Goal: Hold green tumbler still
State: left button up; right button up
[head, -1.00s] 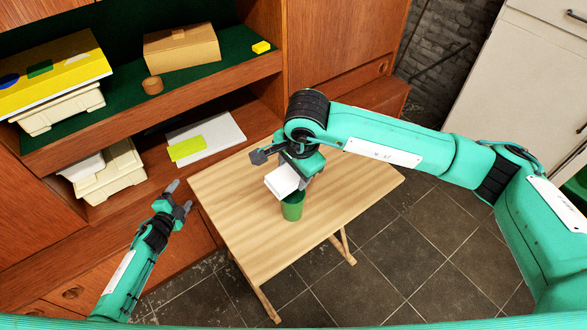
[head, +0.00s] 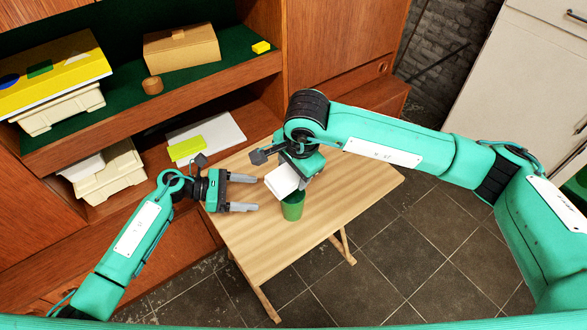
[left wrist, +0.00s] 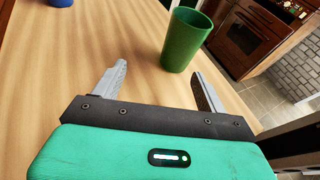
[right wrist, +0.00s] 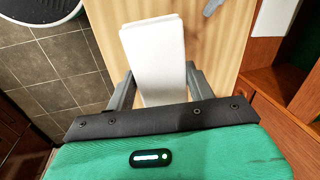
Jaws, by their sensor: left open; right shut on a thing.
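The green tumbler (head: 293,207) stands upright on the wooden table; it also shows in the left wrist view (left wrist: 185,40). My left gripper (head: 256,193) is open and empty, its fingers pointing at the tumbler from the left with a gap between them. In the left wrist view the tumbler is just ahead, between the lines of the fingers (left wrist: 158,72). My right gripper (head: 303,170) is shut on a white folded cloth-like thing (right wrist: 153,50). In the head view this white thing (head: 282,181) is over the tumbler's rim and hides part of it; whether they touch I cannot tell.
The light wooden table (head: 270,245) is mostly bare. A blue thing (left wrist: 60,3) shows at the picture's edge in the left wrist view. The wall unit's shelves hold cream bins (head: 108,172), a yellow-green item (head: 187,149) and a brown box (head: 181,48).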

aim_at(288, 207)
pick_arm(q)
jog(key=shift+s+d+f+m+g, duration=0.2)
jog(key=shift+s+d+m+g, duration=0.25)
jog(key=shift+s+m, duration=0.15)
jog(key=shift+s+d+f+m+g, duration=0.15)
jog(key=shift+s+d+m+g, duration=0.2)
jog(key=shift+s+d+m, duration=0.25)
jog(key=x, duration=0.9)
jog(key=shift+d+f, duration=0.15)
jog(key=c, duration=0.8)
jog(key=o, duration=0.8)
jog(key=shift+c, duration=0.3)
jog(key=c, duration=0.7)
